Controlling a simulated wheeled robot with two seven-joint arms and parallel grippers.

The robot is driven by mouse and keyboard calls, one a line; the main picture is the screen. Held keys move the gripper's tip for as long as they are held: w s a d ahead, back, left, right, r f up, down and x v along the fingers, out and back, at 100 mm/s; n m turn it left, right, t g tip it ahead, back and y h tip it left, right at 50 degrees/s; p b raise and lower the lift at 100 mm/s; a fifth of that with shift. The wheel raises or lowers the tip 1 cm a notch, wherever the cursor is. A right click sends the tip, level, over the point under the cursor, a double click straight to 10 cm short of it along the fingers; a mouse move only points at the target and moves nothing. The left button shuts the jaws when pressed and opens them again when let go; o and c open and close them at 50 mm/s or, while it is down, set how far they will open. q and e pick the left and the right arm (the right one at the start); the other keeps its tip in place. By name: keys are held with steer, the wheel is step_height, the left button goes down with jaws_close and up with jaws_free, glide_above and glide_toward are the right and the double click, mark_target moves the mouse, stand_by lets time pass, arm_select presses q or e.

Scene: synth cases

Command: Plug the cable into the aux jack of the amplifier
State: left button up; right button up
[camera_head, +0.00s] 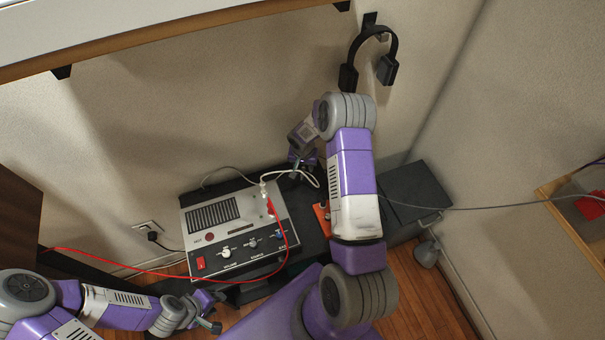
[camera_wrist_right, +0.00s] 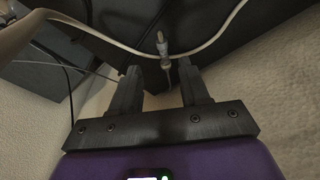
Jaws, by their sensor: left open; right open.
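The amplifier (camera_head: 196,222), a silver-faced unit with knobs, a red switch and a dark grille, lies on a dark surface. A white cable (camera_head: 311,176) loops beside its upper right corner, where white plugs (camera_head: 264,190) show. My right gripper (camera_head: 300,165) is open by that loop. In the right wrist view, a pale plug with a metal tip (camera_wrist_right: 162,42) lies just beyond the open fingertips (camera_wrist_right: 161,78), with a pale cable (camera_wrist_right: 205,45) passing close by. Nothing is clearly between the fingers. My left gripper (camera_head: 214,311) is open below the amplifier. I cannot read which socket is aux.
A red cable (camera_head: 150,272) arcs across the amplifier's front. An orange item (camera_head: 321,218) lies right of it, partly behind my right arm. A dark box (camera_head: 416,190) stands farther right. Headphones (camera_head: 386,70) hang on the wall. A shelf (camera_head: 170,40) overhangs the top left.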

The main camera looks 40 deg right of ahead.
mark_target(302, 173)
steer(key=f, duration=0.3)
steer(key=f+b, duration=0.1)
steer(key=shift+w+f, duration=0.15)
steer(key=shift+w, duration=0.15)
steer(key=shift+c, duration=0.4)
jaws_close()
